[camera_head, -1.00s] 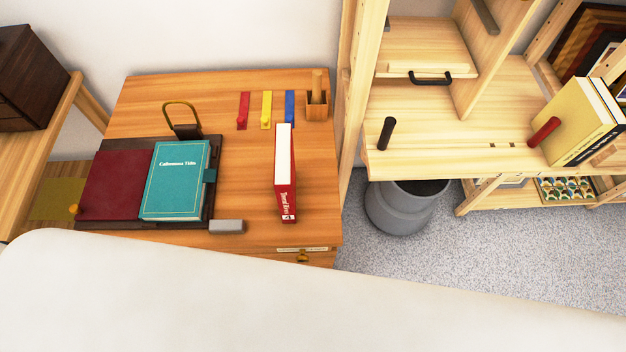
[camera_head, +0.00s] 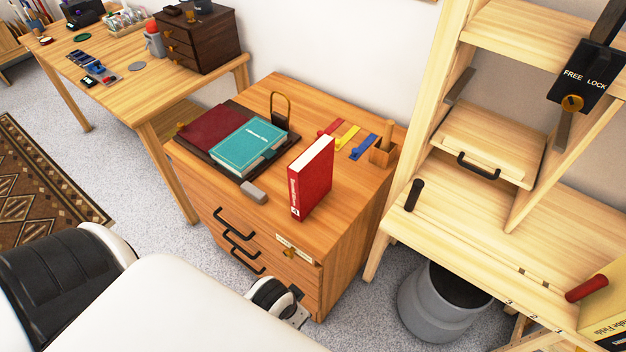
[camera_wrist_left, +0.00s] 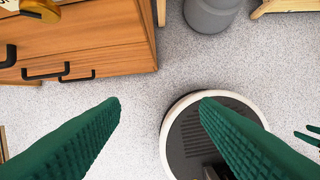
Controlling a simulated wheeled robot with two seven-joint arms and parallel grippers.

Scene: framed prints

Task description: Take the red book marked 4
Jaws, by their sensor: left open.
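The red book marked 4 (camera_head: 311,178) stands upright on the wooden drawer cabinet (camera_head: 355,195), its spine with white lettering and the number facing me. It is outside the left wrist view. My left gripper (camera_wrist_left: 160,103) is open and empty, its two green fingers wide apart above the floor, beside the cabinet's drawer front (camera_wrist_left: 75,40). In the head view its fingers are not clear. Small dark green prongs (camera_wrist_left: 308,136) at the right edge of the left wrist view may be my right gripper; I cannot tell its state.
A teal book (camera_head: 248,147) lies on a dark folder left of the red book, with a grey block (camera_head: 253,192) in front. A shelf unit (camera_head: 480,215) stands right, a grey bin (camera_head: 440,305) below.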

